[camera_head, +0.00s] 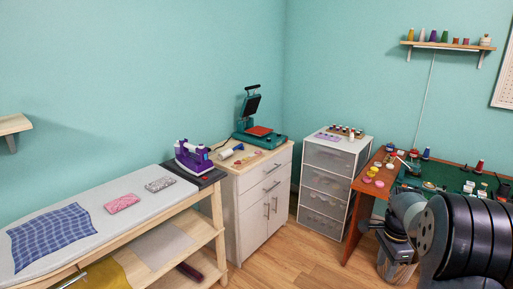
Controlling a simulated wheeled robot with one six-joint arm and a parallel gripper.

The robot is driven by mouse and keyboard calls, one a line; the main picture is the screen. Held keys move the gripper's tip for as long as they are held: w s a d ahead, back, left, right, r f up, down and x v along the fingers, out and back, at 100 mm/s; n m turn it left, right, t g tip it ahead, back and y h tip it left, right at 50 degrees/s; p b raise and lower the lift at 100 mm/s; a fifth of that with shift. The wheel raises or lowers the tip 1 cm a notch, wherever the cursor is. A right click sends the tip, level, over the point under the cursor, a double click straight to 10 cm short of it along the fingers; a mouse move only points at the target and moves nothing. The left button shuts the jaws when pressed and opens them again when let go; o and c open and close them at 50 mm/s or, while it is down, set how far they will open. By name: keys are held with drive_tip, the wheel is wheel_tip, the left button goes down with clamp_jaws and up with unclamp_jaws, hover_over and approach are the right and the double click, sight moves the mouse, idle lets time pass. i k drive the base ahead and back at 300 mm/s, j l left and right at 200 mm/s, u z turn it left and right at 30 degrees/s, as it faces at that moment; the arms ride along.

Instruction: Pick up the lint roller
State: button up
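What looks like the lint roller, a small white roll (227,154) with a blue part beside it, lies on the wooden top of the white cabinet (255,206), just right of the purple iron. It is small in the picture, so its handle is hard to make out. My arm fills the lower right corner. My gripper (378,232) seems to be the dark part at the arm's left end, well right of the cabinet and apart from the roller. Its fingers are not clear enough to show whether they are open or shut.
A purple iron (193,157) stands on the ironing table (70,205) at left. A green heat press (257,134) stands behind the roller. A drawer unit (330,183) and a cluttered sewing table (360,190) are at right. The wooden floor before the cabinet is clear.

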sight(239, 146)
drive_tip(key=i+u, duration=0.15)
drive_tip(key=i, duration=0.35)
drive_tip(key=i+u, duration=0.1)
drive_tip(key=i, duration=0.45)
drive_tip(key=i+l+u, duration=0.15)
drive_tip(key=i, duration=0.35)
drive_tip(key=i+l+u, duration=0.15)
drive_tip(key=i, duration=0.4)
drive_tip(key=i+l+u, duration=0.85)
drive_tip(key=i, duration=0.15)
drive_tip(key=i+l+u, duration=0.4)
drive_tip(key=l, duration=0.15)
